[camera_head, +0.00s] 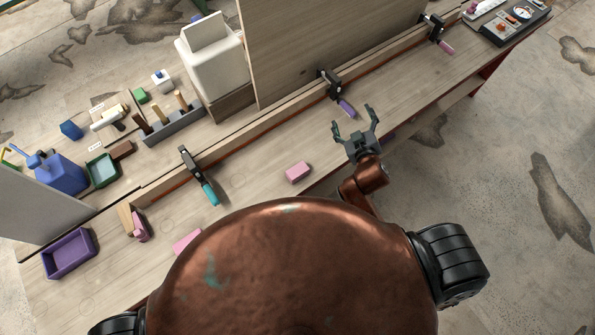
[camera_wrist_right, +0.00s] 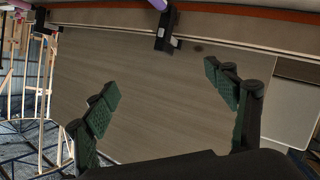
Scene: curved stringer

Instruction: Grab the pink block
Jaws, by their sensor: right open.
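A pink block (camera_head: 298,172) lies on the wooden bench top, near its front edge, in the head view. A second pink piece (camera_head: 187,241) lies further left, partly hidden behind my own body. My right gripper (camera_head: 355,122) is open and empty, to the right of the pink block and apart from it. In the right wrist view its two green-padded fingers (camera_wrist_right: 162,85) are spread wide with nothing between them. No pink block shows in the wrist view. My left gripper is not in view.
A clamp with a purple handle (camera_head: 346,107) sits on the long strip behind my right gripper. A teal-handled clamp (camera_head: 209,192) stands left of the block. A purple tray (camera_head: 69,254) is at far left. The bench around the pink block is clear.

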